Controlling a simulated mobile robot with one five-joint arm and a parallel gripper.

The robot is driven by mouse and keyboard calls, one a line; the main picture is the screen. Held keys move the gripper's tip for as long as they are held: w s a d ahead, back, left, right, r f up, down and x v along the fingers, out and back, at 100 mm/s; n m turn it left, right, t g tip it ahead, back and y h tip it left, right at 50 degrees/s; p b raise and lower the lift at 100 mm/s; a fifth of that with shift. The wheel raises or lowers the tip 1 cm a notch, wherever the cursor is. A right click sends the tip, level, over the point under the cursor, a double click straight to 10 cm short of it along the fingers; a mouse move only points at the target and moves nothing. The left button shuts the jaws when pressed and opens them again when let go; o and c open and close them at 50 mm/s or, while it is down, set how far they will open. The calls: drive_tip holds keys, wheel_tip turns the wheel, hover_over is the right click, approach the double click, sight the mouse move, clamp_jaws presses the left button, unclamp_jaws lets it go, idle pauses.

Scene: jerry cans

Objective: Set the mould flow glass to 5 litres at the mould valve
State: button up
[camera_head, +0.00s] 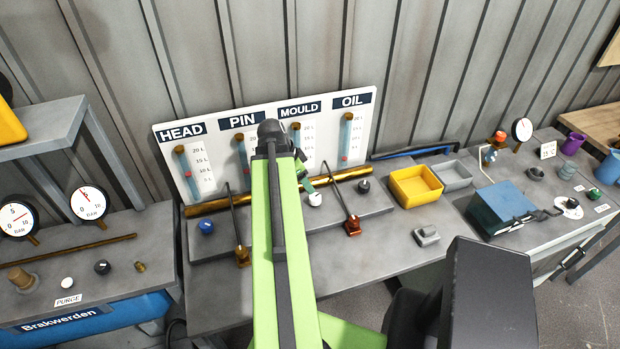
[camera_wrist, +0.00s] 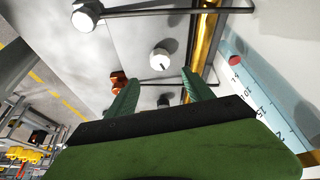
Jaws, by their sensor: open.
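The white mould valve knob (camera_head: 315,199) sits on the grey bench below the MOULD label (camera_head: 300,108). In the wrist view a white knob (camera_wrist: 160,60) with a dark pointer line lies just beyond and between my fingertips, apparently not touched. My gripper (camera_head: 307,182) is open and empty, its two green fingers also showing in the wrist view (camera_wrist: 160,80). The mould flow glass (camera_head: 297,137) is a blue tube; my arm and gripper hide its lower part. A glass with a red float (camera_wrist: 238,88) shows at right in the wrist view; its exact reading is unclear.
The HEAD glass (camera_head: 186,170), OIL glass (camera_head: 345,140), blue knob (camera_head: 207,227) and black knob (camera_head: 364,186) flank the area. A brass pipe (camera_head: 345,179) runs behind the knobs. Levers with copper-coloured blocks (camera_head: 352,228) stand close by. A yellow bin (camera_head: 416,186) is right.

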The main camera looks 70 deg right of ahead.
drive_tip(key=p+v, duration=0.5)
drive_tip(key=v, duration=0.2)
drive_tip(key=shift+r, duration=0.15)
drive_tip(key=shift+a, duration=0.1)
